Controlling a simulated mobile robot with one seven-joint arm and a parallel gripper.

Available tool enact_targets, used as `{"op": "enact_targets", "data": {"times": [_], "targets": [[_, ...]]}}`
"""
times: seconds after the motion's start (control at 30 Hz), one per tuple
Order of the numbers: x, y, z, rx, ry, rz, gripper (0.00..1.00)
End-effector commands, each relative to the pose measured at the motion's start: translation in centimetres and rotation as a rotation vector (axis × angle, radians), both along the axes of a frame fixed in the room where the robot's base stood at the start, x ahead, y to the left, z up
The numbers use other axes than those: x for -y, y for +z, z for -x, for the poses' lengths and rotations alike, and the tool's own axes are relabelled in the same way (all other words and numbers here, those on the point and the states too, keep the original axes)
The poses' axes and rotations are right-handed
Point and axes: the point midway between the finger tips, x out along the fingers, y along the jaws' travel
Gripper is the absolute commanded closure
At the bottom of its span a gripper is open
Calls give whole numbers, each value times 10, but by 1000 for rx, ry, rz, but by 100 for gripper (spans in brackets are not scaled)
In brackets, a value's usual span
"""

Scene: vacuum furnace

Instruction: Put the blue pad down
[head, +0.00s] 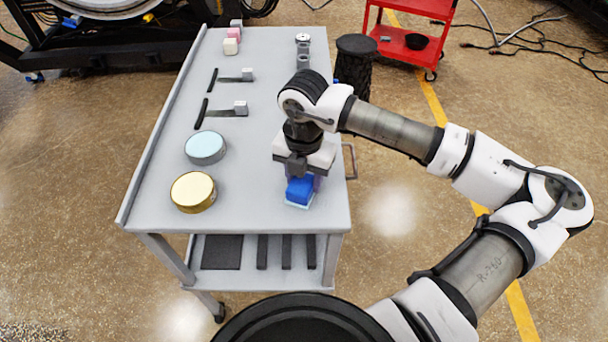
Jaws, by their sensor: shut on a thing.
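The blue pad (300,189) is a small bright blue block near the front right of the grey cart top. My gripper (302,176) points down over it and is shut on it. A pale light-blue layer (299,204) shows right under the pad, at or just above the cart top. I cannot tell whether the pad touches the surface. The gripper body hides the pad's far side and most of the fingers.
On the grey cart (250,180) stand a gold round tin (193,191) and a light-blue-topped round tin (206,147) to the left. Two handled tools (226,110) lie farther back. Pink and white blocks (232,40) and small metal parts (303,48) are at the far end. The front middle is clear.

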Motion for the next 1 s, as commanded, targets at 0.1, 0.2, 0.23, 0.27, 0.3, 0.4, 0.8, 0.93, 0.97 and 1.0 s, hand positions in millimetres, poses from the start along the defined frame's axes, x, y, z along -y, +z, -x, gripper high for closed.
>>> {"op": "enact_targets", "data": {"times": [0.1, 0.2, 0.23, 0.27, 0.3, 0.4, 0.8, 0.93, 0.97, 1.0], "targets": [[0, -3, 0, 0, 0, 0, 84], [0, -3, 0, 0, 0, 0, 54], [0, -2, 0, 0, 0, 0, 50], [0, -2, 0, 0, 0, 0, 46], [0, -2, 0, 0, 0, 0, 41], [0, -2, 0, 0, 0, 0, 35], [1, 8, -1, 2, -1, 2, 35], [0, 33, -1, 4, 0, 3, 35], [1, 40, -2, 4, -2, 3, 35], [1, 50, -2, 5, -2, 4, 35]]}}
